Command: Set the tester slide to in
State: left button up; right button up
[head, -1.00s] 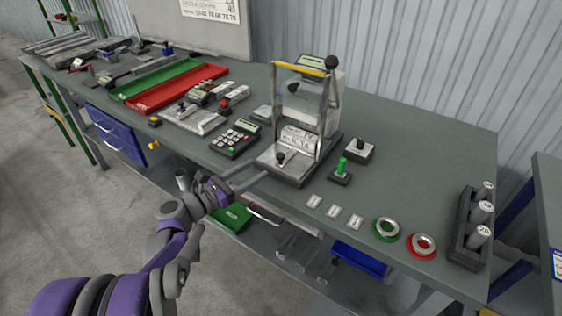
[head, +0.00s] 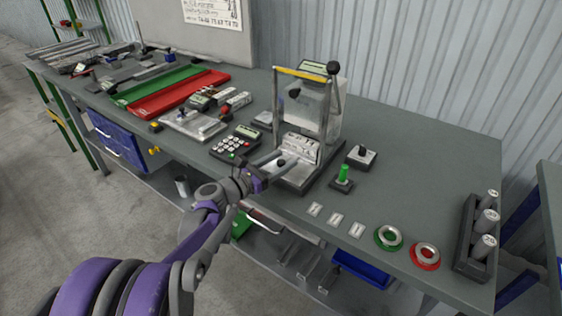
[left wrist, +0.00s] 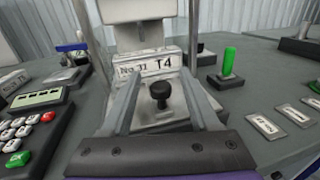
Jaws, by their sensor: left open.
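The tester (head: 308,112) stands on the bench with an upright metal frame, a yellow top bar and a side lever with a black ball. Its slide plate (head: 296,176) at the front carries a small black knob (head: 281,161). The knob also shows in the left wrist view (left wrist: 160,92), in front of a block marked "No 31 T4" (left wrist: 147,67). My left gripper (head: 284,160) is open, with one finger on each side of the knob; I cannot tell whether either finger touches it. My right gripper is not in view.
A keypad (head: 236,141) lies left of the tester. A green-handled switch (head: 343,176) and a black-knobbed box (head: 361,156) stand to its right. Labels, a green ring (head: 388,238) and a red ring (head: 425,255) lie near the front edge. The back right of the bench is clear.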

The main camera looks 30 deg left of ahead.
pick_arm(q)
jog(key=shift+c, duration=0.4)
grip_shut()
dwell(0.9)
